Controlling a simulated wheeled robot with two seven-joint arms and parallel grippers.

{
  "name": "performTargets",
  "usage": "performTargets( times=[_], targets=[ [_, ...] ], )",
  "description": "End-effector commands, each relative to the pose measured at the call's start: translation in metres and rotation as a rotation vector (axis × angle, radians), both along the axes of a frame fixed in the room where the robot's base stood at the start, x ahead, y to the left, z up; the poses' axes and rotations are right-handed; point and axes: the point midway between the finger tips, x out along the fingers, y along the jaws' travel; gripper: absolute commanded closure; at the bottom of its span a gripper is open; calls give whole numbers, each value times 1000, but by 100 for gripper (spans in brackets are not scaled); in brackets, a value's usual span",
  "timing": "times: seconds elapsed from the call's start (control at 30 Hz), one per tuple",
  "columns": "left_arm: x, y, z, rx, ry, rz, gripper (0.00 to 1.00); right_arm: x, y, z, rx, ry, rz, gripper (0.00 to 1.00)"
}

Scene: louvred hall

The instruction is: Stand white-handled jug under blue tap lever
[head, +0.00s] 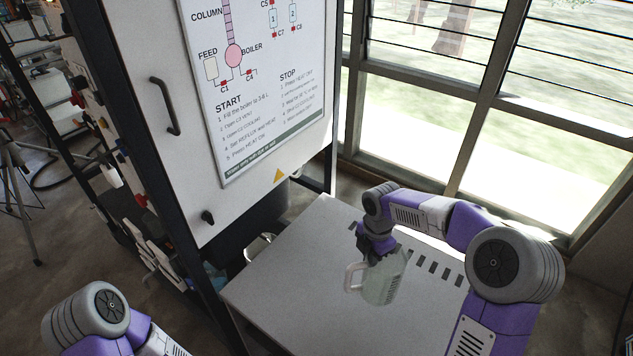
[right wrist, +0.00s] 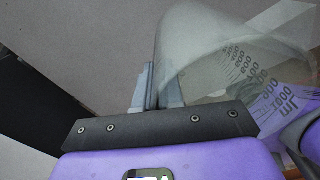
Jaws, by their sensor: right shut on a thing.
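The clear jug (head: 385,281) with a white handle (head: 354,277) is over the grey table in the head view. It looks roughly upright; I cannot tell whether its base touches the table. My right gripper (head: 377,255) is shut on the jug near its top. In the right wrist view the fingers (right wrist: 157,92) close at the edge of the clear jug wall (right wrist: 205,45), which carries "1000 ml" marks. I cannot make out a blue tap lever in either view. My left arm shows at the lower left of the head view, its gripper outside the picture.
A grey table (head: 290,287) with a row of dark slots stands beside a tall white cabinet panel (head: 190,180) bearing an instruction board (head: 262,100). A shiny metal vessel (head: 258,247) sits by the panel's foot. Louvred windows are behind. The table's near left part is clear.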

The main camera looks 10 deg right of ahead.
Motion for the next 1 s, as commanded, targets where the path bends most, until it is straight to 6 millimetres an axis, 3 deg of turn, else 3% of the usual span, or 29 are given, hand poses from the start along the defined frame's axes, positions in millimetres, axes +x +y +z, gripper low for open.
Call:
performTargets(
  times=[0.27, 1.0],
  targets=[
    [0, 0, 0, 0, 0, 0, 51, -1, 11, -2, 1, -1, -176, 100],
    [0, 0, 0, 0, 0, 0, 51, -15, 71, -23, 1, 2, -1431, 100]
  ],
)
